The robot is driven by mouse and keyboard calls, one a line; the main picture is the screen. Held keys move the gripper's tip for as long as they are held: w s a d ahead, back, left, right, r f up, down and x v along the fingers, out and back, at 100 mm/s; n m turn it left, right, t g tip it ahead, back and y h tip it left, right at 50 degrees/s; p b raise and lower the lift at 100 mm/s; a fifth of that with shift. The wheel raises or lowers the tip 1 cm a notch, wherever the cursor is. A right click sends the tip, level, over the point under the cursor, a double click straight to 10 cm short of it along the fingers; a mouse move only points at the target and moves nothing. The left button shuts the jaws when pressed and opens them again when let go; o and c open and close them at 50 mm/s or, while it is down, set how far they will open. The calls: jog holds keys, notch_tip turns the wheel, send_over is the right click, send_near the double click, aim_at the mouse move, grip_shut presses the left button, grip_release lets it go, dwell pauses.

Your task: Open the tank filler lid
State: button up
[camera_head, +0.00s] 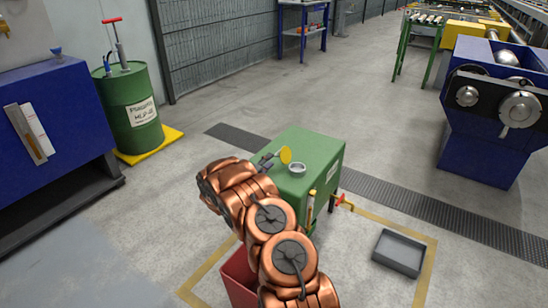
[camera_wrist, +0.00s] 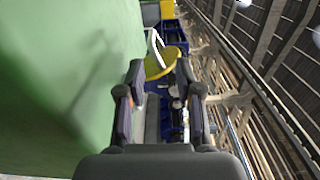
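The green tank (camera_head: 305,165) stands on the floor in the middle of the head view. On its top is a round metal filler neck (camera_head: 297,170), its mouth uncovered. The yellow lid (camera_head: 285,155) is raised and tilted up beside the neck. My gripper (camera_head: 266,161) is above the tank top, just left of the lid. In the wrist view, my gripper (camera_wrist: 158,80) has its two fingers apart, with the yellow lid (camera_wrist: 166,62) just past the fingertips. I cannot tell whether they touch. The green tank (camera_wrist: 60,80) fills the left side of that view.
A red bin (camera_head: 238,280) is at the tank's near side, partly behind my arm. A grey tray (camera_head: 399,252) lies on the floor to the right. A red-handled valve (camera_head: 342,200) sticks out from the tank. A green drum (camera_head: 130,108) stands at the left. Open floor lies behind the tank.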

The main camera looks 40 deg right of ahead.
jog(key=shift+v, duration=1)
